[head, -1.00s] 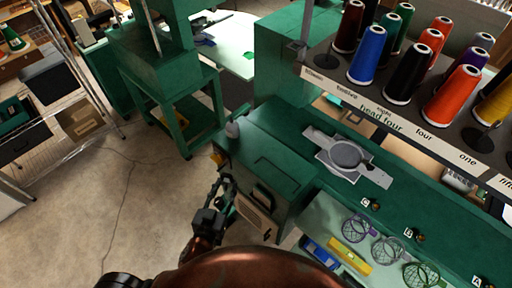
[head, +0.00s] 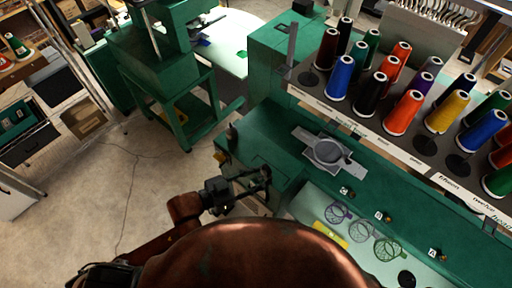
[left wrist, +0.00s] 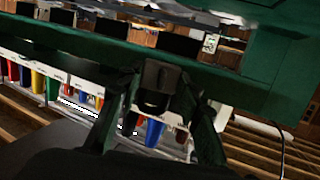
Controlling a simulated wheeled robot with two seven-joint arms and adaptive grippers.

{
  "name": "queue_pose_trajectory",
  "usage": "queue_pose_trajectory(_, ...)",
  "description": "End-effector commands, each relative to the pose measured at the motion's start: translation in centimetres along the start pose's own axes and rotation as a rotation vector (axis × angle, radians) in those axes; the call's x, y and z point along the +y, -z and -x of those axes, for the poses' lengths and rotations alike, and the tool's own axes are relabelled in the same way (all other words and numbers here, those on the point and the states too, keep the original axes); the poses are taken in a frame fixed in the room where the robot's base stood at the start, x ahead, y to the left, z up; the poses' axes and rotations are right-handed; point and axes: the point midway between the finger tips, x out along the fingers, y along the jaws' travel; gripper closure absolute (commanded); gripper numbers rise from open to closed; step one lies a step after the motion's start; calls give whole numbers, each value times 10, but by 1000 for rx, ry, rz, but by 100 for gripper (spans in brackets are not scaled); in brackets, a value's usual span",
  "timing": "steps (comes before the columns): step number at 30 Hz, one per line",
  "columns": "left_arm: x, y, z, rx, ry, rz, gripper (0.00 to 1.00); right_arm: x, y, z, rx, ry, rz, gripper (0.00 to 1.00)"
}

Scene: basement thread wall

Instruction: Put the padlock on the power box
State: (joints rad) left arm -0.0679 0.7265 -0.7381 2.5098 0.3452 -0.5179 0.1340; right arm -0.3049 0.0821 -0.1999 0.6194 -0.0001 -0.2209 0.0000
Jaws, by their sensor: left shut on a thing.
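My left gripper (head: 262,178) reaches in from the left in the head view, in front of the end of the green machine. It is shut on a small dark block (left wrist: 158,85), which looks like the padlock; its details are too dark to read. In the left wrist view the left gripper (left wrist: 158,100) has one finger on each side of this block. The power box seems to be the pale-panelled unit (head: 254,208) on the machine's end, partly hidden behind my gripper. I cannot tell whether the padlock touches it. My right gripper is not in view.
A rack (head: 345,105) of coloured thread cones stands at the right. A grey hoop plate (head: 328,152) lies on the green machine top. A green stand (head: 165,85) is at the back left. Bare concrete floor (head: 140,185) is open to the left.

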Motion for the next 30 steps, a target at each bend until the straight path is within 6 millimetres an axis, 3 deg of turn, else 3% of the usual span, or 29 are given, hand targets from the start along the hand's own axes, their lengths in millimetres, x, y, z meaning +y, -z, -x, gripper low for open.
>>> queue_pose_trajectory(2,5,7,1,-1,-29,-8,96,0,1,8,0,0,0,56)
queue_pose_trajectory(5,5,4,-2,1,-44,-9,96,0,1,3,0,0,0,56)
queue_pose_trajectory(24,-49,-22,-50,3,-46,-7,96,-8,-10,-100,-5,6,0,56)
queue_pose_trajectory(30,-80,-44,-77,-1,-44,-3,96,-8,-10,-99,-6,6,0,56)
